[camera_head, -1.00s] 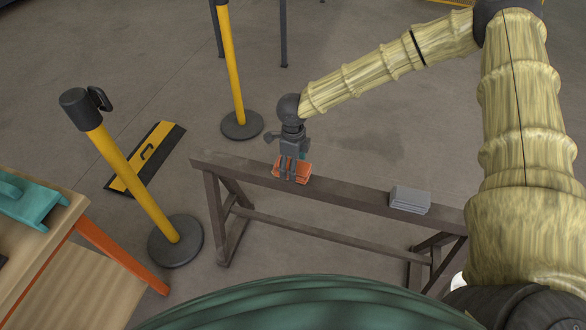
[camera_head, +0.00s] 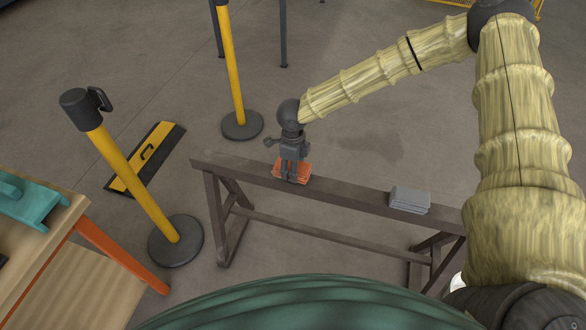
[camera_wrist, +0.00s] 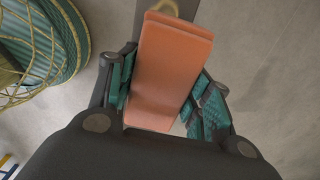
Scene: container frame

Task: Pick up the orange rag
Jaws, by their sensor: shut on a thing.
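The orange rag (camera_head: 304,173) is a folded stack on the left part of a narrow grey-brown trestle beam (camera_head: 345,192). My gripper (camera_head: 292,178) points down over it, with its fingers at the rag. In the wrist view the orange rag (camera_wrist: 172,65) lies lengthwise between the two teal-padded fingers of my gripper (camera_wrist: 160,100), one on each long side. The fingers are shut on the rag. The rag appears to be at beam height; I cannot tell whether it still touches the beam.
A folded grey cloth (camera_head: 410,199) lies on the beam farther right. Yellow posts (camera_head: 140,180) with dark bases stand at left. A wooden table (camera_head: 60,250) with a teal object (camera_head: 35,200) is at lower left. A yellow-black board (camera_head: 146,158) lies on the floor.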

